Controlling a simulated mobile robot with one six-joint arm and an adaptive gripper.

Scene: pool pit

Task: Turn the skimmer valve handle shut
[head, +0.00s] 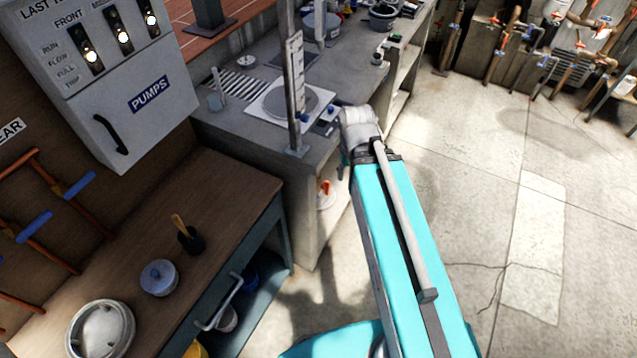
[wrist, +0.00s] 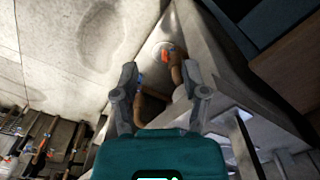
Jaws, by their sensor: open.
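A red-orange valve handle (head: 325,187) on a pipe shows low in the recess of the concrete counter in the head view. I take it for the skimmer valve handle. In the wrist view a red-orange handle (wrist: 168,56) sits against a pale round plate, beside a copper-brown pipe (wrist: 150,106). My gripper (wrist: 161,76) is open, with its two fingers spread either side of the pipe area. The handle lies beyond the fingertips, and nothing is between them in contact. In the head view my arm hides most of the gripper.
The concrete counter (head: 315,150) has walls close around the valve. Pipes with red valves (head: 500,45) line the back right. The concrete floor (head: 470,190) at right is clear.

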